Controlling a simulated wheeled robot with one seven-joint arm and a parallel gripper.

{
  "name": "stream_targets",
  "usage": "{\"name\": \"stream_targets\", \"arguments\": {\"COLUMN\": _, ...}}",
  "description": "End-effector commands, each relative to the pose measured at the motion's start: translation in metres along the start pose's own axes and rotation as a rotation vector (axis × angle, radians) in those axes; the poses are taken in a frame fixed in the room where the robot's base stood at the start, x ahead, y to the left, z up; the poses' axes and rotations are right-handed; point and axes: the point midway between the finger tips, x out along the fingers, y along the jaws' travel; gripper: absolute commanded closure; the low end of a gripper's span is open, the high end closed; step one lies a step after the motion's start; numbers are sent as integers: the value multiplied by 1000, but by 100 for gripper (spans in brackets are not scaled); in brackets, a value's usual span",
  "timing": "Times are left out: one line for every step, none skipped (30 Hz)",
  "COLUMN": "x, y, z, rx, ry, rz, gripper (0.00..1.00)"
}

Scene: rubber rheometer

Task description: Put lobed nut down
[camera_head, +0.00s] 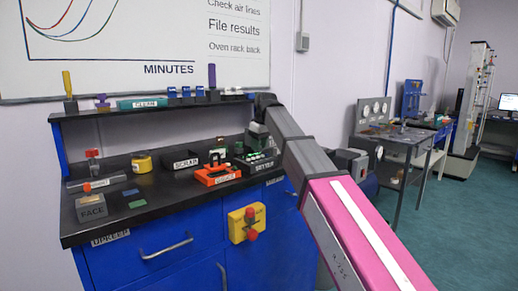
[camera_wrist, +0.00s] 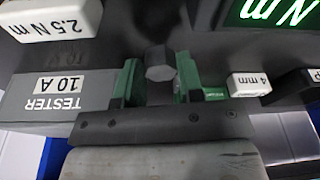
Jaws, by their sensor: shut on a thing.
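My gripper (camera_wrist: 159,82) shows in the wrist view with its two green fingers closed on a dark grey piece with a faceted end, the lobed nut (camera_wrist: 160,62) as far as I can tell. Its lobes are not clearly visible. In the head view my arm reaches over the right part of the black bench (camera_head: 150,207), and the gripper end is small and partly hidden there. In the wrist view a grey block labelled TESTER 10 A (camera_wrist: 60,97) is left of the fingers. A white 4 mm label (camera_wrist: 249,84) is to their right. I cannot tell whether the nut touches anything below.
An orange tray (camera_head: 217,178) and a dark SETTER box (camera_head: 262,167) stand close together on the bench. A SCRAP box (camera_head: 181,162), a yellow roll (camera_head: 142,162) and a grey FACE block (camera_head: 91,208) are further left. A shelf (camera_head: 150,106) runs above the back.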

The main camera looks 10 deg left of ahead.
Motion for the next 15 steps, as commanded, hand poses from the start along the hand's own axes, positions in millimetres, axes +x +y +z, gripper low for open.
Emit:
{"name": "stream_targets", "arguments": {"x": 8, "y": -1, "z": 3, "rx": 0, "ry": -1, "rz": 0, "gripper": 89}}
{"name": "stream_targets", "arguments": {"x": 10, "y": -1, "z": 3, "rx": 0, "ry": 0, "rz": 0, "gripper": 89}}
{"name": "stream_targets", "arguments": {"x": 12, "y": 0, "z": 3, "rx": 0, "ry": 1, "rz": 1, "gripper": 89}}
{"name": "stream_targets", "arguments": {"x": 13, "y": 0, "z": 3, "rx": 0, "ry": 1, "rz": 1, "gripper": 89}}
{"name": "stream_targets", "arguments": {"x": 13, "y": 0, "z": 3, "rx": 0, "ry": 1, "rz": 1, "gripper": 89}}
{"name": "stream_targets", "arguments": {"x": 13, "y": 0, "z": 2, "rx": 0, "ry": 1, "rz": 1, "gripper": 89}}
{"name": "stream_targets", "arguments": {"x": 12, "y": 0, "z": 2, "rx": 0, "ry": 1, "rz": 1, "gripper": 89}}
{"name": "stream_targets", "arguments": {"x": 12, "y": 0, "z": 2, "rx": 0, "ry": 1, "rz": 1, "gripper": 89}}
{"name": "stream_targets", "arguments": {"x": 12, "y": 0, "z": 2, "rx": 0, "ry": 1, "rz": 1, "gripper": 89}}
{"name": "stream_targets", "arguments": {"x": 12, "y": 0, "z": 2, "rx": 0, "ry": 1, "rz": 1, "gripper": 89}}
{"name": "stream_targets", "arguments": {"x": 13, "y": 0, "z": 2, "rx": 0, "ry": 1, "rz": 1, "gripper": 89}}
{"name": "stream_targets", "arguments": {"x": 14, "y": 0, "z": 3, "rx": 0, "ry": 1, "rz": 1, "gripper": 89}}
{"name": "stream_targets", "arguments": {"x": 14, "y": 0, "z": 3, "rx": 0, "ry": 1, "rz": 1, "gripper": 89}}
{"name": "stream_targets", "arguments": {"x": 15, "y": 0, "z": 3, "rx": 0, "ry": 1, "rz": 1, "gripper": 89}}
{"name": "stream_targets", "arguments": {"x": 16, "y": 0, "z": 3, "rx": 0, "ry": 1, "rz": 1, "gripper": 59}}
